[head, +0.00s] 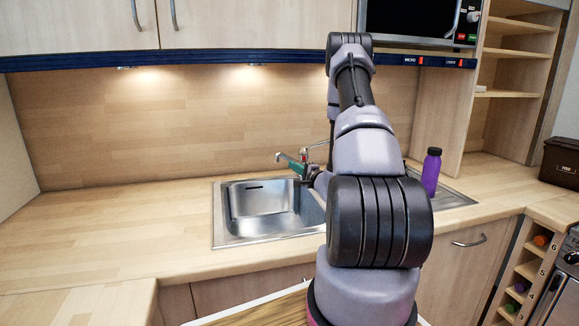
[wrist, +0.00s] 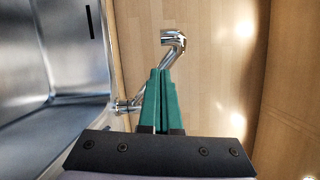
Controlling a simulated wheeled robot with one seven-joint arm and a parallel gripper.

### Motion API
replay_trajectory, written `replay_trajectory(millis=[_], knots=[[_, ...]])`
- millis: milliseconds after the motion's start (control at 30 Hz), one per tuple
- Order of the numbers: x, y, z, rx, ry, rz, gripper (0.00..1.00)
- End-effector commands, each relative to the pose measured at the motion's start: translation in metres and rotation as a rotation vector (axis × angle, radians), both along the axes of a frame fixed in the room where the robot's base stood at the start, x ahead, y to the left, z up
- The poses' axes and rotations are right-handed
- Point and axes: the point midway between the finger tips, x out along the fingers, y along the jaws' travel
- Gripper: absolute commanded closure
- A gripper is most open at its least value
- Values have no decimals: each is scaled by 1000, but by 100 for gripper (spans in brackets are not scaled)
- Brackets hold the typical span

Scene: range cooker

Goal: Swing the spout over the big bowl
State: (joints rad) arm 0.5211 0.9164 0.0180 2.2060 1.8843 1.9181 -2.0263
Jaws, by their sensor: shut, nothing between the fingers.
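The big bowl (head: 262,208) is the steel sink basin left of my arm. It also shows along the left of the wrist view (wrist: 45,120). The chrome spout (head: 281,156) points left along the back of the sink. In the wrist view the spout's bent end (wrist: 174,39) appears right of the bowl's edge, against wood, not over the bowl. My gripper (head: 298,167) is shut and empty, and its green fingertips (wrist: 161,73) overlap the spout's pipe in the wrist view. I cannot tell if they touch it. My arm hides part of the tap and sink.
A purple bottle (head: 431,172) stands on the right, by the drainer (head: 452,198). The wooden back wall (head: 150,130) is close behind the tap. The counter (head: 110,225) left of the sink is clear. Wall cupboards (head: 240,22) hang above.

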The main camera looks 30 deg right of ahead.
Motion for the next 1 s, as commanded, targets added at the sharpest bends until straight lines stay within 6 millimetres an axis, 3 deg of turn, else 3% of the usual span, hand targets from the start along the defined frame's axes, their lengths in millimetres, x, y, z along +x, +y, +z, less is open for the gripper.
replay_trajectory(millis=[500, 1000], knots=[[-53, 56, -5, 4, 3, -3, 100], [-61, 64, -5, 2, 1, -7, 100]])
